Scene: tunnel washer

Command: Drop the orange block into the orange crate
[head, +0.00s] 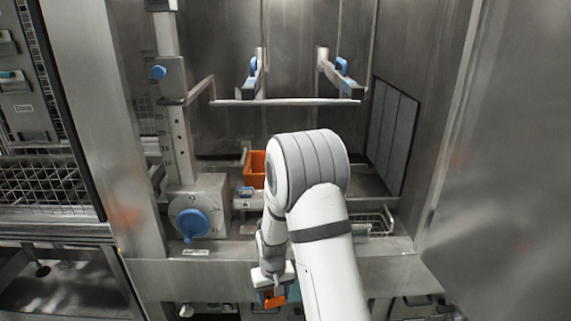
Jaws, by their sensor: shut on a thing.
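The orange block (274,299) shows at the lower middle of the head view, just below the end of my arm. My gripper (272,289) is shut on it and holds it in front of the washer's front ledge. The fingers are small here and partly hidden by the arm. The orange crate (256,163) stands farther back inside the washer bay, left of my arm's large joint. Its right part is hidden behind that joint. The gripper is apart from the crate, nearer to the camera and lower in the picture.
A steel housing with a blue knob (193,223) stands left of my arm. A horizontal bar (285,102) spans the bay above the crate. A wire basket (374,222) sits at right. The front ledge (220,272) runs between gripper and crate. Steel walls close both sides.

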